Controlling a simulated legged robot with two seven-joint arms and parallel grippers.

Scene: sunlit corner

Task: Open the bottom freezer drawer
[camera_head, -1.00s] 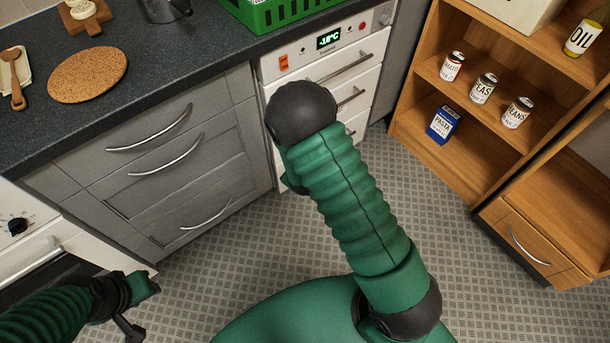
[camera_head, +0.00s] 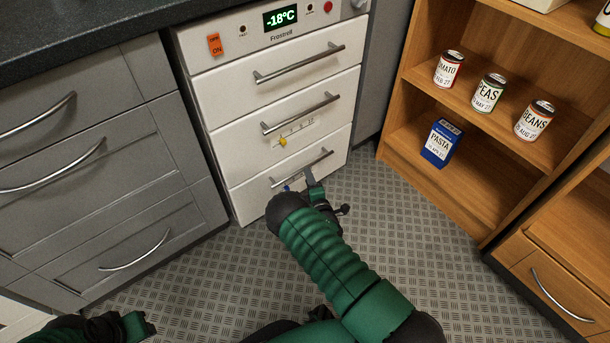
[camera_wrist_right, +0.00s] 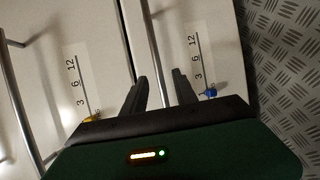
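The white freezer (camera_head: 215,122) has three drawers with grey bar handles. Its bottom drawer (camera_head: 252,197) is shut. My right gripper (camera_head: 312,182) is at this drawer's bar handle (camera_head: 318,160). In the right wrist view my right gripper (camera_wrist_right: 160,85) is open, with its two dark fingers on either side of the bottom handle (camera_wrist_right: 152,50). I cannot tell whether they touch it. A blue slider (camera_wrist_right: 209,93) on a numbered scale sits beside the right finger. My left gripper (camera_head: 138,325) is at the lower left edge, far from the freezer, its opening unclear.
The middle drawer handle (camera_head: 300,113) is just above, with a yellow slider (camera_head: 283,141) below it. Grey cabinets (camera_head: 95,185) stand on the left. A wooden shelf (camera_head: 415,155) with cans and a pasta box (camera_head: 441,143) stands on the right. The floor (camera_head: 420,240) in front is clear.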

